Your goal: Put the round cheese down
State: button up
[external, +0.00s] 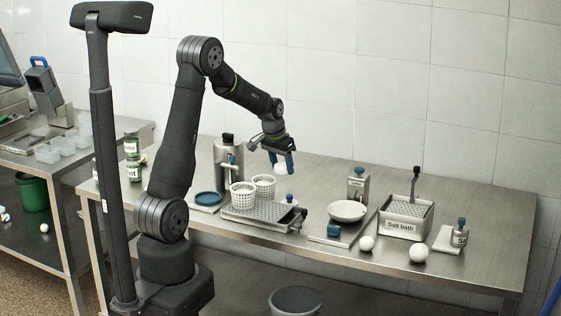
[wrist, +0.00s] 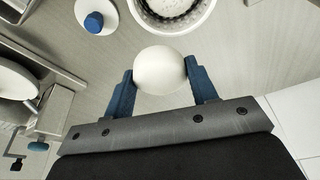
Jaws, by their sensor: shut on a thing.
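My gripper (external: 282,161) is shut on a round white cheese (wrist: 159,70), with one blue finger on each side of it in the wrist view. In the external view the cheese (external: 281,169) hangs above the table, behind and to the right of the two white perforated baskets (external: 243,196). One basket also shows at the top of the wrist view (wrist: 176,14), apart from the cheese. Two more round white cheeses, a smaller one (external: 366,243) and a larger one (external: 419,253), rest near the table's front edge on the right.
A steel canister (external: 229,160) stands behind left. The table's back strip and far right are clear.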

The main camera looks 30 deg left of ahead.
jog(key=s+d+r+m, duration=0.1)
jog(key=s+d+r, duration=0.15)
jog(key=d, duration=0.45)
jog(key=s+d+r+m, duration=0.1)
jog(key=s+d, duration=0.3)
jog(key=d, duration=0.2)
send_over(299, 193)
jog(key=s, duration=0.1)
jog(key=f, duration=0.6)
jog(key=shift+s+a+f, duration=0.1)
jog(key=shift+a+f, duration=0.15)
jog(key=shift+f, duration=2.05)
jog(key=shift+f, duration=0.2)
jog(key=o, duration=1)
jog(key=shift+r, duration=0.1)
